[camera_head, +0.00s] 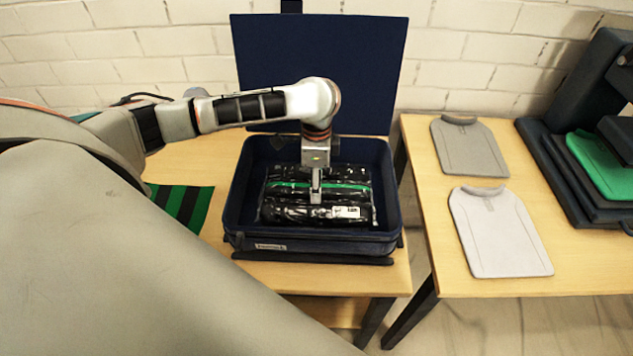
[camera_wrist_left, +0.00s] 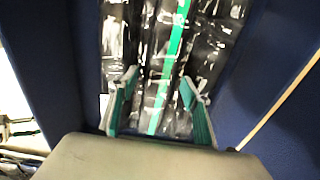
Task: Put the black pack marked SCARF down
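Glossy black wrapped goods with a green stripe (camera_head: 290,185) lie in the open navy suitcase (camera_head: 389,185). A white label (camera_head: 346,212) sits on the front black part, its print too small to read. I cannot tell which part is the SCARF pack or how many packs there are. My left gripper (camera_head: 316,195) points straight down at the middle of the goods. In the left wrist view its green-padded fingers (camera_wrist_left: 160,90) stand apart, either side of the green stripe (camera_wrist_left: 160,100). Whether they press on the wrap is unclear. My right gripper is out of view.
The suitcase lid (camera_head: 320,65) stands upright behind. A green-and-black striped cloth (camera_head: 185,204) lies left of the case. On the right table are two grey garment-shaped boards (camera_head: 468,150) (camera_head: 500,235), a green folded item (camera_head: 603,165) and dark equipment (camera_head: 560,180).

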